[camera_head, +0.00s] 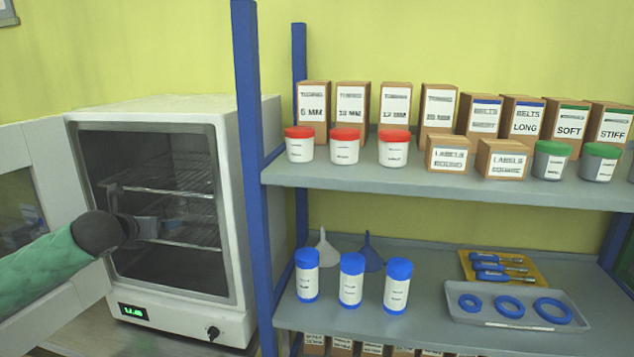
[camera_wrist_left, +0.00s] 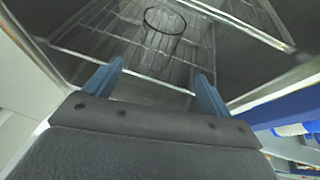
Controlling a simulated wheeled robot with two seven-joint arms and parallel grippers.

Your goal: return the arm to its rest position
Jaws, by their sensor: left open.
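My left gripper (camera_head: 148,214) reaches through the open front of a white oven (camera_head: 185,325), at the height of its racks. The left wrist view shows its two blue-grey fingers (camera_wrist_left: 158,78) spread apart with nothing between them. A clear glass vessel with a dark round rim (camera_wrist_left: 163,42) stands on the wire rack (camera_wrist_left: 100,22) beyond the fingertips, apart from them. In the head view the vessel is too faint to make out clearly behind the gripper. My right gripper is not in view.
The oven door (camera_head: 30,185) stands open at the left, close to my left arm. A blue shelf post (camera_head: 252,180) rises right of the oven. The grey shelves (camera_head: 420,180) hold boxes, lidded jars, blue-capped bottles (camera_head: 351,280), funnels and a tray of blue rings (camera_head: 470,312).

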